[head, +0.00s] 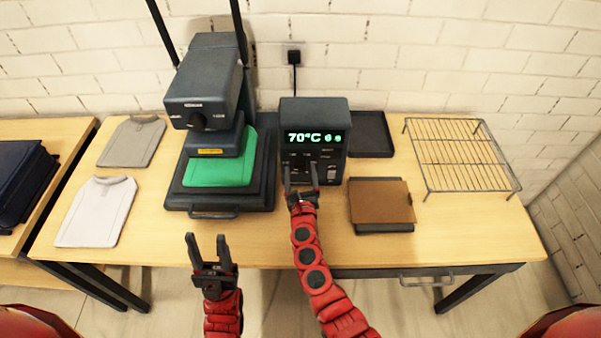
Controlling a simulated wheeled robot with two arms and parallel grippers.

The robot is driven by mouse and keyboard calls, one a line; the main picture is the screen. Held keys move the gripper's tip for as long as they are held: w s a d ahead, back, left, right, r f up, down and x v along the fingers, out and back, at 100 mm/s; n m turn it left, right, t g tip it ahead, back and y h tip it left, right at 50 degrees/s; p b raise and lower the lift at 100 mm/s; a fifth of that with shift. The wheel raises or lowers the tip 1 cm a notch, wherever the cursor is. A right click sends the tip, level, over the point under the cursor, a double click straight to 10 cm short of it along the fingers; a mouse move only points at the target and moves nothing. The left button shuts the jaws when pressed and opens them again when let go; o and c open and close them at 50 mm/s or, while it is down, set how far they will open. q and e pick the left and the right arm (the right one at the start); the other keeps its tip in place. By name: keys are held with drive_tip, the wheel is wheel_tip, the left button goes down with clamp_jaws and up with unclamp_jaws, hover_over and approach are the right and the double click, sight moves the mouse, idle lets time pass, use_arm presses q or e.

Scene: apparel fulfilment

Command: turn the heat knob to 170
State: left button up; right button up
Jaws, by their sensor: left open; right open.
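The dark control box (334,106) stands at the back middle of the table. Its green display (313,137) reads 70°C. Small controls and labels sit below the display, too small to read. My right gripper (301,172) is open at the lower front of the box, its fingers pointing at the panel. The heat knob is not clear; the fingers cover part of the panel, and I cannot tell whether they touch it.
The heat press (203,80) with a round knob (197,120) and green cloth (235,165) stands left of the box. Folded shirts (132,142) lie further left. A brown sheet on a dark tray (384,228), a black tray (370,135) and a wire rack (460,155) are right.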

clamp_jaws()
